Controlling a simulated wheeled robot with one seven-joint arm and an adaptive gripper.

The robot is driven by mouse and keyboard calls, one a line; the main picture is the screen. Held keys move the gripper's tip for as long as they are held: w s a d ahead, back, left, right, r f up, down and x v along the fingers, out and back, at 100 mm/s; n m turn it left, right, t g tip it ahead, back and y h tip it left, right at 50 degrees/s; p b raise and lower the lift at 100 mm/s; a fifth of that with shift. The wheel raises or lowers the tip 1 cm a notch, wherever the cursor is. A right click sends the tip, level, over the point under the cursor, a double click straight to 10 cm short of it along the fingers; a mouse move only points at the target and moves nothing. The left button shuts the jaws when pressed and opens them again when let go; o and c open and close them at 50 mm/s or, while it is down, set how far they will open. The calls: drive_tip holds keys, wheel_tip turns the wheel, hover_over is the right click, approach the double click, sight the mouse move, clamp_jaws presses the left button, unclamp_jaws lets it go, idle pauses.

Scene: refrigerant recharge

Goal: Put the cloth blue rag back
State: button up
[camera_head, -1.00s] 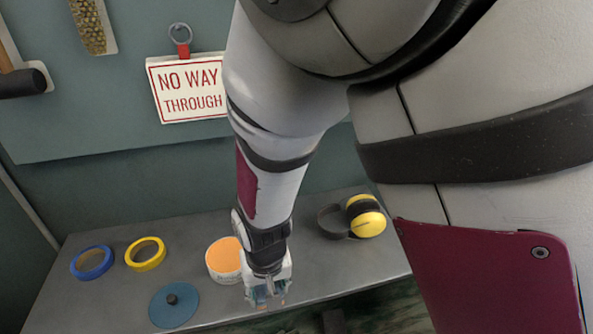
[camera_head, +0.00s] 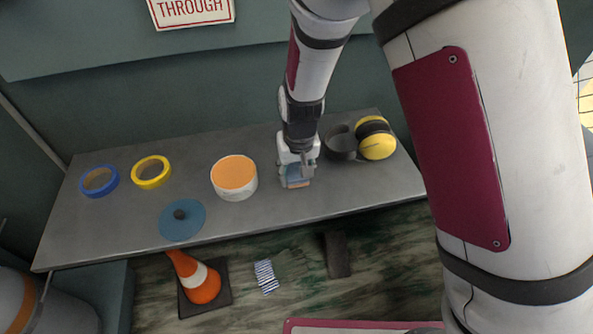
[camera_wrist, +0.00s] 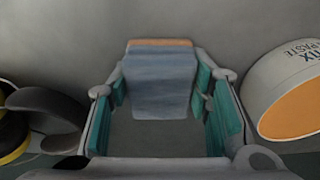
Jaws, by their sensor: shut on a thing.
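The blue cloth rag (camera_head: 297,176) is a small folded piece with an orange-tan edge. My gripper (camera_head: 296,170) is shut on it, between the tub and the ear muffs over the grey bench. In the wrist view the rag (camera_wrist: 160,82) sits between the teal finger pads of my gripper (camera_wrist: 162,95), its orange edge at the far end. I cannot tell whether the rag touches the bench top.
On the grey bench (camera_head: 130,215) stand a white tub with orange content (camera_head: 234,175), blue tape (camera_head: 99,181), yellow tape (camera_head: 152,172), a blue disc (camera_head: 181,220) and yellow ear muffs (camera_head: 376,138). Below are an orange cone (camera_head: 197,278), striped gloves (camera_head: 265,277) and a dark block (camera_head: 336,254).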

sight(298, 176)
drive_tip(key=shift+f, duration=0.25)
drive_tip(key=o, duration=1.1)
drive_tip(key=shift+r, duration=0.1)
wheel_tip(298, 176, up, 12)
drive_tip(key=s+p, duration=0.1)
drive_tip(key=p, duration=0.1)
drive_tip(key=shift+s+d, duration=0.25)
drive_tip(key=shift+s, duration=0.15)
drive_tip(key=s+d+r+m, duration=0.2)
drive_tip(key=s+d+r, duration=1.5)
drive_tip(key=s+d+m, duration=0.1)
drive_tip(key=s+d, duration=0.3)
drive_tip(key=s, duration=0.6)
drive_tip(key=shift+d+t, duration=0.2)
drive_tip(key=shift+t, duration=0.1)
